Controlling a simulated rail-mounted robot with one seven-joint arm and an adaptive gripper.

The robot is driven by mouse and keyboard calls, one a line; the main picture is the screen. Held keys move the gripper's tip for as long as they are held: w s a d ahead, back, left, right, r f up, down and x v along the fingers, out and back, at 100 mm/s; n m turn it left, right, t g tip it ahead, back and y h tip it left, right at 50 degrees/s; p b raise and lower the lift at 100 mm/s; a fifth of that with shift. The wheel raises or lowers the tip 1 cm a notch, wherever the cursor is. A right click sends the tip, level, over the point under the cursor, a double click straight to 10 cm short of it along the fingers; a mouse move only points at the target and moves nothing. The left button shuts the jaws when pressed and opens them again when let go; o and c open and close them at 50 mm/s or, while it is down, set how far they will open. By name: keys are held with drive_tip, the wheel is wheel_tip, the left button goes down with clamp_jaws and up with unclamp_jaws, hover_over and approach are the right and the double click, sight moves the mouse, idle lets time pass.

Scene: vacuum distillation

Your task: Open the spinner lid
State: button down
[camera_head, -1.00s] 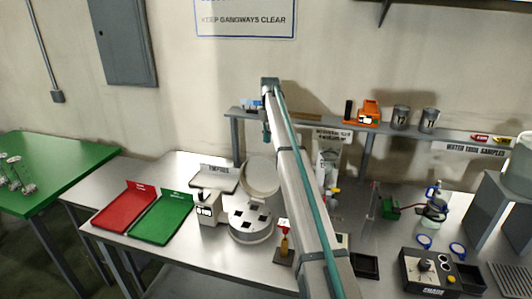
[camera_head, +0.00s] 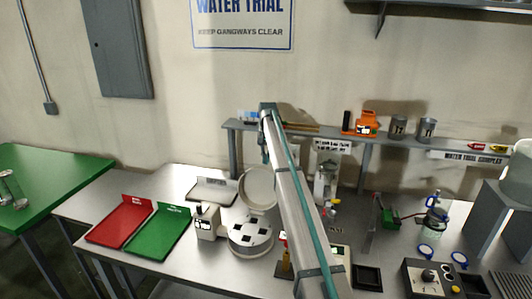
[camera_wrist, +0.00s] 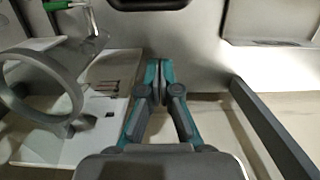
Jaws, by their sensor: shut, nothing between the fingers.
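The spinner (camera_head: 250,243) is a round white machine on the steel bench, with dark square slots in its top. Its round pale lid (camera_head: 259,186) stands raised at the back, tilted up, so the slotted top is uncovered. My arm crosses just right of the lid in the head view, and its far end hangs behind and above the spinner. My gripper (camera_wrist: 157,84) is shut and empty in the wrist view. Its fingertips are not clear in the head view. I cannot tell whether it touches the lid.
Red (camera_head: 122,222) and green (camera_head: 160,230) trays lie left of the spinner, near a small white device (camera_head: 206,221). A shelf behind carries an orange device (camera_head: 367,122) and metal cans (camera_head: 398,127). A grey ring (camera_wrist: 45,88) is at left in the wrist view.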

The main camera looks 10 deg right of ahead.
sight(264, 168)
drive_tip(key=s+f+p, duration=0.1)
drive_tip(key=s+a+f+p, duration=0.1)
drive_tip(key=s+p, duration=0.1)
drive_tip(key=shift+s+a+f, duration=0.3)
drive_tip(key=shift+s+f, duration=0.05)
drive_tip(key=shift+f, duration=0.05)
